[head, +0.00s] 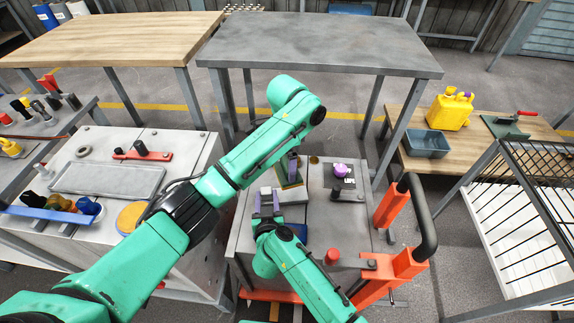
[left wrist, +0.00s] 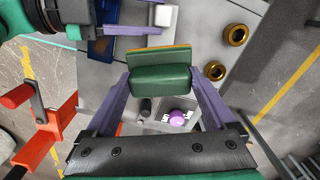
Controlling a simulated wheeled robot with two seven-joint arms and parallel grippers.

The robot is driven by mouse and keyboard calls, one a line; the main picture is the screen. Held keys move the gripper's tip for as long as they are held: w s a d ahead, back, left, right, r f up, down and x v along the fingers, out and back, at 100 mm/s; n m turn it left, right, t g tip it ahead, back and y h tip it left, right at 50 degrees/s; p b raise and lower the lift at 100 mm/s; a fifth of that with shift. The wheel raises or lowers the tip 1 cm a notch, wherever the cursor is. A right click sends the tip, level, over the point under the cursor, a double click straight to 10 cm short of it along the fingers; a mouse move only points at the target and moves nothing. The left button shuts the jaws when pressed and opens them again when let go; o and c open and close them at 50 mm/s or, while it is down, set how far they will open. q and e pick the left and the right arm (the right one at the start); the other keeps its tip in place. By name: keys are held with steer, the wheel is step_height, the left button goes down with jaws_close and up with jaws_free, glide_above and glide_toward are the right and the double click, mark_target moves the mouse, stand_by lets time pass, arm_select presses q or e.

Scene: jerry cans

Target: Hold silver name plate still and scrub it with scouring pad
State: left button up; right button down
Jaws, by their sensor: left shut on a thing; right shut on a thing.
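My left gripper (head: 291,172) is shut on a green scouring pad with a yellow-orange layer (left wrist: 160,80). Its purple fingers grip the pad from both sides in the left wrist view. My right gripper (head: 266,203) is lower and to the left of it in the head view, with its fingers around a small pale silver piece (head: 266,190), which seems to be the name plate. That piece also shows in the left wrist view (left wrist: 165,16), just beyond the pad. The pad is close to it; I cannot tell whether they touch. The left arm partly hides this area.
A purple-topped item (head: 341,170) sits on the grey bench right of the pad. Brass rings (left wrist: 237,62) lie nearby. A yellow jerry can (head: 450,112) and blue bin (head: 427,144) are on the right table.

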arm_select(q)
steer(key=shift+r, duration=3.5)
arm_select(e)
steer(key=shift+c, duration=1.4)
jaws_free()
steer(key=v, duration=1.1)
steer(key=shift+s+d+r, duration=0.1)
steer(key=shift+s, duration=0.25)
steer(key=shift+s+r, duration=0.1)
steer(key=shift+s, duration=0.1)
